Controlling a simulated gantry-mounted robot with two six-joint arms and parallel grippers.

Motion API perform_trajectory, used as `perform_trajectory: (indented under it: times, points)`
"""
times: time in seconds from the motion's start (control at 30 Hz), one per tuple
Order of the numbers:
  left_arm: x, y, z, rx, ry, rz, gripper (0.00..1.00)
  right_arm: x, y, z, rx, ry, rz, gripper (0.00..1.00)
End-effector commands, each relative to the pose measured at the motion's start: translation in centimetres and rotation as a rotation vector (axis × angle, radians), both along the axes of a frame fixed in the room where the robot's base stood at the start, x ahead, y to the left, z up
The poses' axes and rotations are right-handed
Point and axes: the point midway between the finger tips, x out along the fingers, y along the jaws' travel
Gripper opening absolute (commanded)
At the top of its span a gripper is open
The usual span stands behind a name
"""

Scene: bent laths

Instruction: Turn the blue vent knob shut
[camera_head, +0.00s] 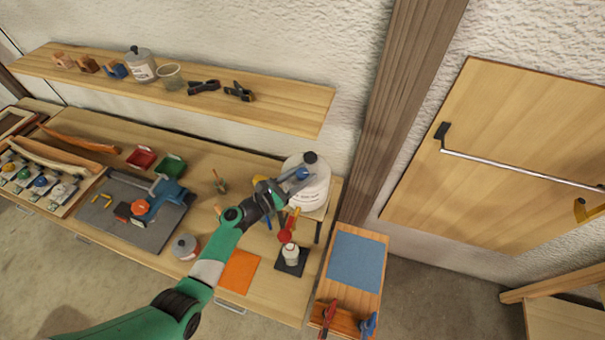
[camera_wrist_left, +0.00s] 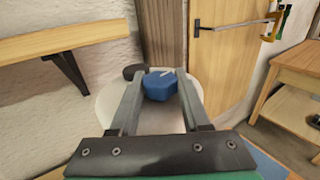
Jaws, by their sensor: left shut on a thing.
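The blue vent knob (camera_head: 302,173) sits on top of a white jug (camera_head: 315,192) at the right end of the bench. My left gripper (camera_head: 293,183) reaches the jug top from the left and is shut on the knob. In the left wrist view the blue knob (camera_wrist_left: 160,86) lies between the two fingers (camera_wrist_left: 157,92), with a white mark on its top. The jug's body (camera_wrist_left: 112,102) shows below and is partly hidden by the fingers. My right gripper is in neither view.
A black cap (camera_head: 310,157) stands on the jug beside the knob. A red-topped bottle (camera_head: 290,252) on a dark pad stands in front. A wall shelf (camera_head: 290,105) runs above the bench, and a wooden post (camera_head: 400,110) rises behind right. An orange sheet (camera_head: 239,270) lies on the bench.

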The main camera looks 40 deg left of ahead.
Motion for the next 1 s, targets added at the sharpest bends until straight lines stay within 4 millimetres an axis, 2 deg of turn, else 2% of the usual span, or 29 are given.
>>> perform_trajectory:
  times: [0.4, 0.93, 0.97, 1.0]
  points:
    - [0.0, 0.1, -0.2, 0.0, 0.001, -0.218, 0.0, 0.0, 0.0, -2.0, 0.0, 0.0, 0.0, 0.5]
    - [-0.1, 0.0, -0.1, 0.0, 0.002, -0.253, 0.0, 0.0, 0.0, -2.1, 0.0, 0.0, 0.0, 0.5]
    - [-0.1, 0.0, -0.1, 0.0, 0.002, -0.253, 0.48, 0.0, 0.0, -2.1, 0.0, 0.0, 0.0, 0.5]
    - [-0.1, 0.0, -0.1, 0.0, 0.002, -0.253, 0.56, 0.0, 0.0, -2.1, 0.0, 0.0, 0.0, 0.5]
